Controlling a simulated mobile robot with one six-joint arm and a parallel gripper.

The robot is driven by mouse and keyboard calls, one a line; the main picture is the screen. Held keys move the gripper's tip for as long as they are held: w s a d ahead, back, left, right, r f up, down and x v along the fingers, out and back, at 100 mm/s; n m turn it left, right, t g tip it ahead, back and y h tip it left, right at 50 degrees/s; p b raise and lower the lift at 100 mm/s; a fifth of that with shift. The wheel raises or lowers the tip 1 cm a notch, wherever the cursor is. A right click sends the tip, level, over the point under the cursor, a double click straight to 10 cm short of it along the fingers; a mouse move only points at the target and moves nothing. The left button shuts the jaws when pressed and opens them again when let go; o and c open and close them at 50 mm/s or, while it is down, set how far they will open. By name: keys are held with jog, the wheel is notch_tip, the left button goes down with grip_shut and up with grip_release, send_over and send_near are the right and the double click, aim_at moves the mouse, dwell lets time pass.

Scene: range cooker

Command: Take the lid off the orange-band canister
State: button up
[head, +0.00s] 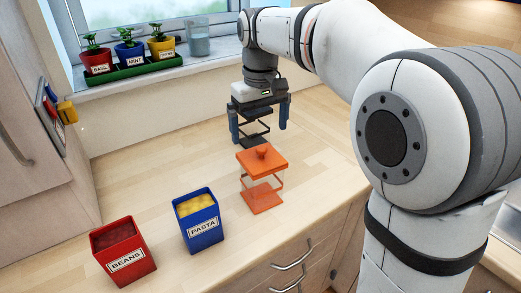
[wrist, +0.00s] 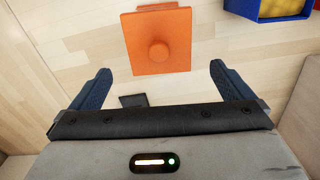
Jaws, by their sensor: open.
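The orange-band canister (head: 263,185) stands on the counter, a clear body with an orange base. Its square orange lid (head: 262,160) with a round knob on top sits on it. In the wrist view the lid (wrist: 157,42) is seen from above, beyond the fingertips, with the knob near its middle. My gripper (head: 259,136) is open and empty, above the counter and behind the canister in the head view. In the wrist view its two blue fingers (wrist: 160,75) are spread wide, apart from the lid.
A blue PASTA box (head: 197,219) and a red BEANS box (head: 125,250) stand open to the left of the canister. Potted herbs in a green tray (head: 135,69) and a glass jar (head: 198,42) are on the windowsill. The counter (head: 165,160) behind the boxes is clear.

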aim_at(260, 146)
jog(key=shift+w+a+f, duration=0.1)
jog(key=shift+a+f, duration=0.1)
jog(key=shift+f, duration=0.05)
jog(key=f, duration=0.7)
jog(key=shift+d, duration=0.2)
jog(key=c, duration=0.8)
